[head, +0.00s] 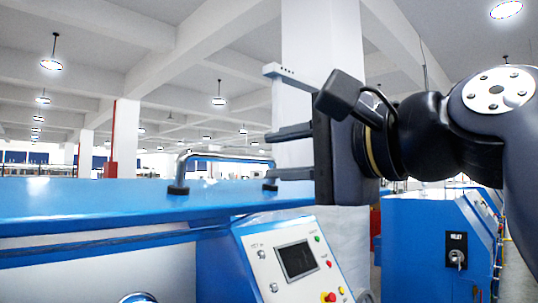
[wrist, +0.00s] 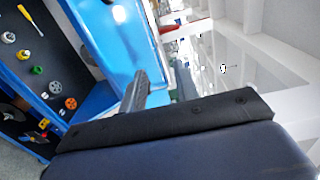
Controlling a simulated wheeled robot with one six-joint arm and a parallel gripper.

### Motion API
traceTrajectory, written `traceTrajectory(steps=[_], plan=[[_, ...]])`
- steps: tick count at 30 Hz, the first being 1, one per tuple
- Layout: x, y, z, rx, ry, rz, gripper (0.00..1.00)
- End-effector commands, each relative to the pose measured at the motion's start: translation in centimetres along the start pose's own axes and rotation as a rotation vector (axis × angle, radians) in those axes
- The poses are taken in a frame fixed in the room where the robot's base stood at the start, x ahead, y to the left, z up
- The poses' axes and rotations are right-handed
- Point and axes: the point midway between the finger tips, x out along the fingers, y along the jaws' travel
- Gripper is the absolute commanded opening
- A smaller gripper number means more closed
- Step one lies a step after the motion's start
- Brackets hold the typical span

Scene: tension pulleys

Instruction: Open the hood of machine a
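A blue machine hood (head: 110,200) fills the left of the head view and looks closed. A grey bar handle (head: 225,156) stands on its top on two dark feet. My gripper (head: 268,154) is to the right of the handle, its fingers pointing left. In the wrist view my gripper (wrist: 161,77) shows two separated fingers, with the blue hood (wrist: 108,35) to the left. No label naming the machine is readable.
A control panel (head: 295,262) with a screen and coloured buttons is on the machine's front. Another blue machine (head: 425,235) stands at the right. In the wrist view, a dark board (wrist: 35,60) carries several pulleys and a yellow screwdriver (wrist: 30,18). A white column (head: 322,80) rises behind my gripper.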

Motion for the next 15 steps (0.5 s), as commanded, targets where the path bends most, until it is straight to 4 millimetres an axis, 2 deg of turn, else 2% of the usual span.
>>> traceTrajectory(steps=[15], plan=[[6.2,-0.1,0.1,0.0,-0.002,0.0,0.3]])
